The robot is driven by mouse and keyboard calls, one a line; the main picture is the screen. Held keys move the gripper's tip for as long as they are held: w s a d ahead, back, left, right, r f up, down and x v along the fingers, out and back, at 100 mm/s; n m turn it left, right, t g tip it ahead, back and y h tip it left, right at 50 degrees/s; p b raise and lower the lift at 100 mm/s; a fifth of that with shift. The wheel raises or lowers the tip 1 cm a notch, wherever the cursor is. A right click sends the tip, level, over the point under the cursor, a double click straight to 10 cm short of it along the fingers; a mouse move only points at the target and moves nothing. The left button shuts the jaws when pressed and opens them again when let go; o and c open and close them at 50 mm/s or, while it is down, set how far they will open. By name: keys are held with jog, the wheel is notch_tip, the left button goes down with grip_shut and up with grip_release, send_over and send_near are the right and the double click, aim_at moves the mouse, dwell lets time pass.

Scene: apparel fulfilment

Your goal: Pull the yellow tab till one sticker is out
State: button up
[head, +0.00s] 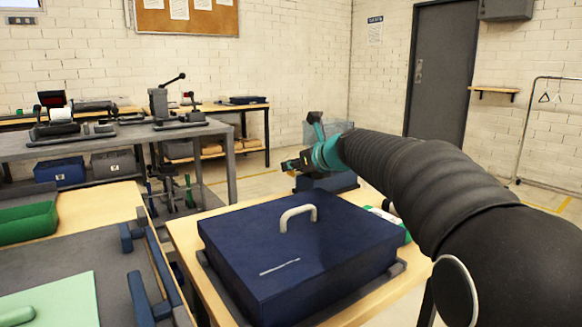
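My arm reaches in from the right, and my gripper (296,164) is at its far end, beyond the large blue case. The gripper is small and dark here, so I cannot tell whether its fingers are open or shut. A small dark-blue box-like object (328,183) is just below and beside the gripper; whether they touch is unclear. I cannot make out a yellow tab or a sticker. My arm and the case may hide part of that area.
A large blue case (290,262) with a pale handle (298,214) fills much of the near wooden table (184,236). A green-and-white item (388,218) lies at its right edge. Left stand a green tray (28,222) and a pale green board (58,300). A grey bench (100,147) stands behind.

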jog(key=shift+x, duration=1.15)
grip_shut()
jog(key=shift+s, duration=0.1)
